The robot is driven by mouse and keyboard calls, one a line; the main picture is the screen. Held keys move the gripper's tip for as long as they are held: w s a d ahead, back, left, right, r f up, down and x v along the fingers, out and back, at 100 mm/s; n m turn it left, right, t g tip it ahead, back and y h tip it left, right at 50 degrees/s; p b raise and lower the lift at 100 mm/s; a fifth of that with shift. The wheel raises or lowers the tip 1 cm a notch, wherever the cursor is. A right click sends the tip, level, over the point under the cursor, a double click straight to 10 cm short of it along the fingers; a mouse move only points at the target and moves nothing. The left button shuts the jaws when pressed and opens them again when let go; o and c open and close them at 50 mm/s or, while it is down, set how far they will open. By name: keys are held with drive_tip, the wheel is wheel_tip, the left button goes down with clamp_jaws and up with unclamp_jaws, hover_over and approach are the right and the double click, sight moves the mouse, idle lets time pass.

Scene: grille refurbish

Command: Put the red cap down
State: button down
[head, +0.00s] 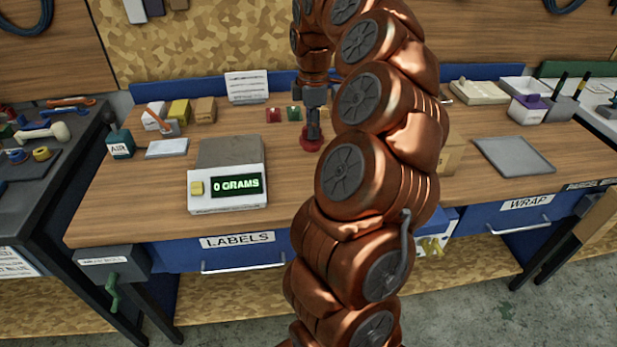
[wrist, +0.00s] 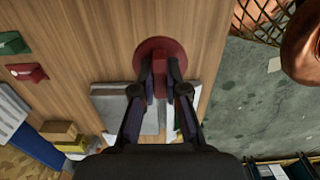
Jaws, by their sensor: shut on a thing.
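The red cap (head: 311,143) is at the end of my gripper (head: 313,126), over the wooden bench near its middle. It is round with a wide flange and a narrower stem. In the wrist view, my gripper (wrist: 160,82) is shut on the stem of the cap (wrist: 160,48), with one finger on each side. The flange faces the bench top. I cannot tell whether the cap touches the wood or hangs just above it. Part of the cap is hidden by the fingers.
A scale (head: 228,187) reading 0 GRAMS stands left of the cap. Small red (head: 273,115) and green (head: 293,113) pieces lie behind it. Small boxes (head: 179,111) and a paper stand (head: 247,87) are at the back left. A grey mat (head: 513,156) lies at right.

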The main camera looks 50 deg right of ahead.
sight(314, 146)
wheel_tip(314, 146, down, 6)
drive_tip(key=shift+s+d+r+p, duration=0.15)
drive_tip(key=shift+p, duration=0.35)
drive_tip(key=shift+f+p, duration=0.35)
drive_tip(key=shift+f, duration=1.8)
drive_tip(key=shift+f, duration=0.1)
drive_tip(key=c, duration=1.2)
unclamp_jaws()
